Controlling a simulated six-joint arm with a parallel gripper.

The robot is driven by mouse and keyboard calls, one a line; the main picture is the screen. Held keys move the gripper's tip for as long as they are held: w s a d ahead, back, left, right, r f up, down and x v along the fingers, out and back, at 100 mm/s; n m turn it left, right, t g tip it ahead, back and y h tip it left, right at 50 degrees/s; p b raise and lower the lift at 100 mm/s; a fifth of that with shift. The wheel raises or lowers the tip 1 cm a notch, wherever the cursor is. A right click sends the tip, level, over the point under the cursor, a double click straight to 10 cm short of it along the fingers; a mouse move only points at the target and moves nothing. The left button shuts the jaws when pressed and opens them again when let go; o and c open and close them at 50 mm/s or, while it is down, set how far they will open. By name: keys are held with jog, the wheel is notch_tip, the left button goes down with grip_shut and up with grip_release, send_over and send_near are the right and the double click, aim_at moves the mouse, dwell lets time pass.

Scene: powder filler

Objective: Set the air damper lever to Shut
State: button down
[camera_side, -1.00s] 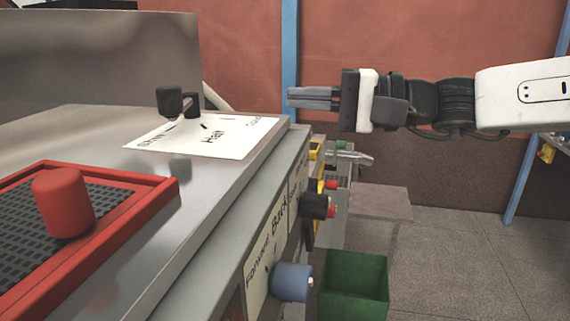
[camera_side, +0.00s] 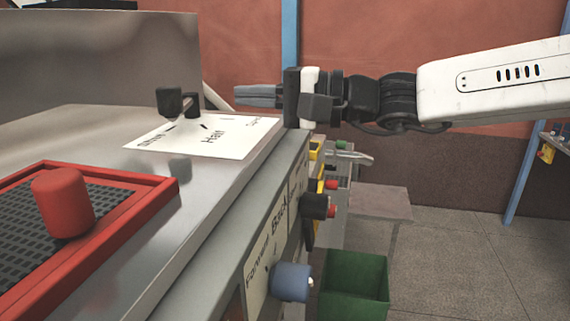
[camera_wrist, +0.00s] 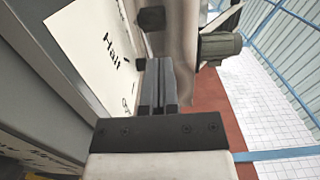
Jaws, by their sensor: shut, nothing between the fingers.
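The air damper lever (camera_side: 170,101) is a black knob on a short arm, standing over a white label plate (camera_side: 212,147) on the metal top. The plate reads "Half" in the middle, with further words at its two ends that are hard to read. The lever also shows in the wrist view (camera_wrist: 151,19), ahead of the fingers. My gripper (camera_side: 236,96) is shut and empty, pointing left at about the lever's height. In the side view its tips are to the right of the lever and apart from it. The gripper also shows in the wrist view (camera_wrist: 158,62).
A red-framed mesh tray with a red knob (camera_side: 63,203) is at the near left. A blue knob (camera_side: 292,282) and a black knob (camera_side: 314,205) stick out from the front panel. A green bin (camera_side: 355,285) is below on the right.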

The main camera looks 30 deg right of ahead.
aim_at(167, 96)
jog(key=shift+x, duration=3.7)
jog(key=shift+w+a, duration=0.2)
jog(key=shift+a, duration=0.65)
jog(key=shift+w+a, duration=0.25)
jog(key=shift+a, duration=0.55)
jog(key=shift+s, duration=0.15)
jog(key=shift+s+d, duration=1.3)
jog(key=shift+s, duration=0.6)
jog(key=shift+s+d, duration=1.35)
jog(key=shift+s, duration=0.55)
jog(key=shift+s+d, duration=1.3)
jog(key=shift+s, duration=0.6)
